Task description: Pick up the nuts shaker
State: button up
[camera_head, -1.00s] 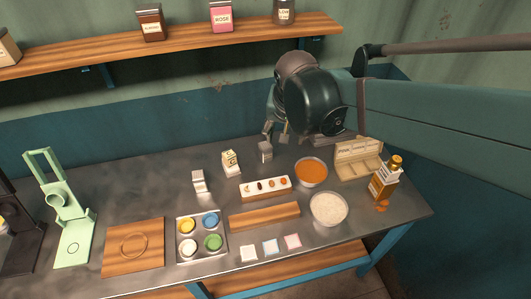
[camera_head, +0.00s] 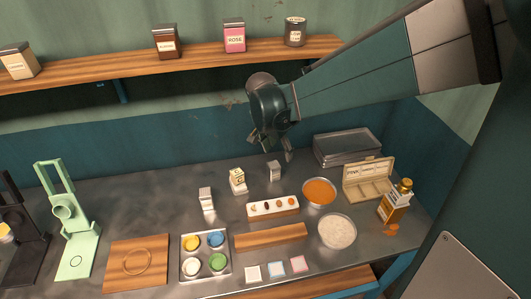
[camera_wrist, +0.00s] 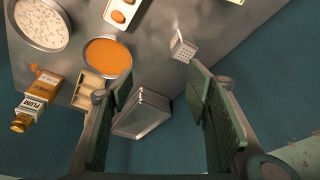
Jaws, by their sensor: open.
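A small grey shaker (camera_head: 275,171) stands upright on the grey table, near the back middle. A perforated top shows on it in the wrist view (camera_wrist: 183,50), just beyond the right finger. Two other small containers stand to its left: a cream-and-tan carton-shaped one (camera_head: 238,182) and a white striped one (camera_head: 206,199). I cannot read a nuts label on any of the three. My gripper (camera_head: 272,148) is open and empty, above and behind the grey shaker. In the wrist view its two fingers (camera_wrist: 161,82) are spread wide with nothing between them.
An orange-filled bowl (camera_head: 319,192), a bowl of white contents (camera_head: 337,231) and a white holder (camera_head: 273,206) stand in front and right. Stacked grey trays (camera_head: 347,147), an open tan box (camera_head: 367,180) and a bottle (camera_head: 394,203) are at right. A shelf (camera_head: 200,55) hangs behind.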

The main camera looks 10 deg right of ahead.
aim_at(271, 164)
jog(key=w+f+m, duration=0.1)
jog(key=w+f, duration=0.1)
jog(key=f, duration=0.2)
jog(key=w+a+f+m+g+h, duration=0.1)
jog(key=w+f+m, duration=0.1)
jog(key=w+f, duration=0.1)
jog(key=w+a+f+m, duration=0.1)
jog(key=w+f, duration=0.2)
jog(key=f, duration=0.1)
jog(key=shift+a+f, duration=0.1)
jog(key=shift+f, duration=0.25)
jog(key=shift+w+f+m+g+h+b, duration=0.2)
jog(key=shift+f+m+g+h+b, duration=0.1)
jog(key=shift+f+m, duration=0.15)
jog(key=shift+f, duration=0.1)
jog(key=shift+x, duration=1.25)
jog(key=shift+x, duration=2.6)
jog(key=shift+s+a, duration=0.1)
jog(key=shift+c, duration=0.6)
jog(key=c, duration=1)
